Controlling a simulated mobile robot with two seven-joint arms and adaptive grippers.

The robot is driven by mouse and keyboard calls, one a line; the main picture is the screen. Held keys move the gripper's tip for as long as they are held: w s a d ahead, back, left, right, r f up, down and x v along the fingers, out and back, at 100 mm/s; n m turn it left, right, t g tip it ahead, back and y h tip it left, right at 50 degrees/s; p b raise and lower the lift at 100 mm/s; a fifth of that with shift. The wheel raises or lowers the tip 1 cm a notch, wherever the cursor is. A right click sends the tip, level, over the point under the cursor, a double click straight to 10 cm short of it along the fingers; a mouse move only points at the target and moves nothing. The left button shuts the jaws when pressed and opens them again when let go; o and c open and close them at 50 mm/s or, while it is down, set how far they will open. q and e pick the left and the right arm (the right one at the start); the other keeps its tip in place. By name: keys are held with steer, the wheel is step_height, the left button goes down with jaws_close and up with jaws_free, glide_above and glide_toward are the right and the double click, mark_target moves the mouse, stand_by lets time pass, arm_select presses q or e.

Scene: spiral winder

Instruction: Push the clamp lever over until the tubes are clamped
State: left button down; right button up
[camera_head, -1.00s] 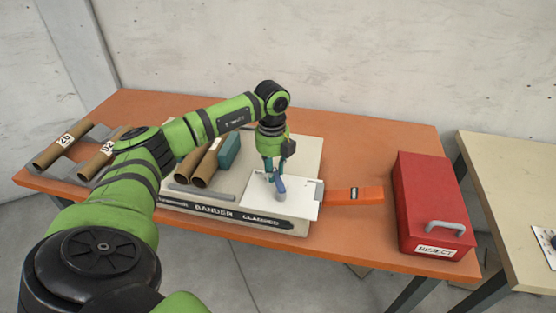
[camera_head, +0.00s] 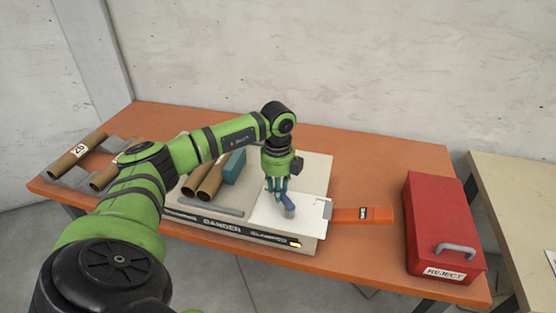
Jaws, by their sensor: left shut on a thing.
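The blue clamp lever (camera_head: 288,201) stands on a white plate (camera_head: 262,222) at the right part of the sander (camera_head: 312,168), with a grey round foot below it. My left gripper (camera_head: 278,187) points down over the plate, shut on the lever's upper part, which its fingers partly hide. Two brown cardboard tubes (camera_head: 207,182) lie side by side on the sander, left of a teal block (camera_head: 234,167). My arm hides part of them. Whether the clamp presses on the tubes cannot be told. My right gripper is not in view.
A small yellow-orange lamp (camera_head: 295,244) glows on the sander's front. An orange bar (camera_head: 362,215) sticks out right of the plate. A red reject box (camera_head: 440,215) stands at the table's right end. More tubes (camera_head: 78,155) lie on a grey rack at the far left.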

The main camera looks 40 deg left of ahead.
arm_select(q)
steer(key=c, duration=0.9)
jaws_free()
steer(key=shift+c, duration=0.2)
step_height(320, 180, up, 12)
